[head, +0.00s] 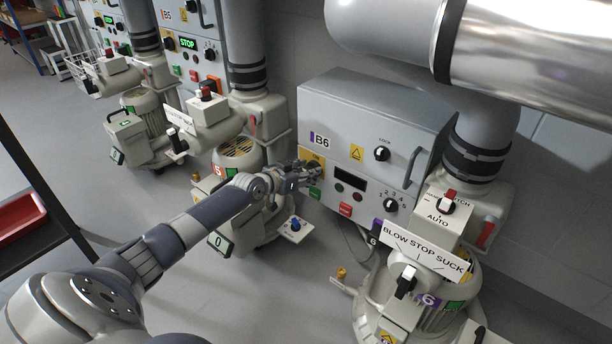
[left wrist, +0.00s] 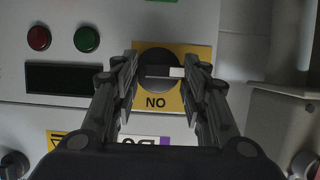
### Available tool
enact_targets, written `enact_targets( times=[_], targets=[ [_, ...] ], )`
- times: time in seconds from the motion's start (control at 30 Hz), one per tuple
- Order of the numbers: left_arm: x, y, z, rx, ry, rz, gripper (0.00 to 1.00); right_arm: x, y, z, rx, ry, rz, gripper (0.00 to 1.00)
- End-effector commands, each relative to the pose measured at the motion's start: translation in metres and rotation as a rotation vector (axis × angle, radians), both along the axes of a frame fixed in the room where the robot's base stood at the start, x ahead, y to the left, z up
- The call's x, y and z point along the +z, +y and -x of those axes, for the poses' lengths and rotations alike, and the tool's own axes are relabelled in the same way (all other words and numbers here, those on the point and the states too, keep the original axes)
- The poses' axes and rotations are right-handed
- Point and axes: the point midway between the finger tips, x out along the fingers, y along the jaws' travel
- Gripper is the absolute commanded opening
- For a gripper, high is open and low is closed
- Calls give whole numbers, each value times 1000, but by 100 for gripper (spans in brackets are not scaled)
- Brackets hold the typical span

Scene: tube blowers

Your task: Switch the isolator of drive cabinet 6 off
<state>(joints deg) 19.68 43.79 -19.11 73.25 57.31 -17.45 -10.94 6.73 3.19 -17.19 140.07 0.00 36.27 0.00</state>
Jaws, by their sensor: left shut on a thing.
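Drive cabinet B6 (head: 370,105) is a grey box on the wall, right of centre in the head view. Its isolator is a black round knob (left wrist: 158,57) with a pale bar on a yellow plate (left wrist: 158,103), seen upside down in the left wrist view. The pale bar lies across the picture, its white end pointing right, away from the plate's ON word at the bottom.
The B6 front also carries a dark display (head: 350,178), a red STOP button (head: 345,209), a selector knob (head: 390,205) and a door handle (head: 413,166). A blower with a BLOW STOP SUCK sign (head: 425,250) stands at the right. Cabinet B5 (head: 187,50) is behind, left.

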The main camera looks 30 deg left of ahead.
Motion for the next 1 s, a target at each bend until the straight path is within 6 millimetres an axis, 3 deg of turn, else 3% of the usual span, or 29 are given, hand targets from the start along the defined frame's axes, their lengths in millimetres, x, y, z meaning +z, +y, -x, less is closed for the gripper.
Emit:
enact_targets(
  times=[0.03,0.43,0.47,0.5,1.0],
  targets=[
    [7,10,-3,17,-15,0,17,0,0,0,0,-3,0,40],
    [8,11,-3,18,-13,7,17,2,0,1,-1,-6,1,40],
    [8,11,-3,18,-13,7,45,2,0,1,-1,-6,1,40],
    [8,11,-3,18,-13,7,55,2,0,1,-1,-7,1,40],
    [3,4,0,7,-3,9,55,1,0,0,-1,-4,-1,40]
  ],
)
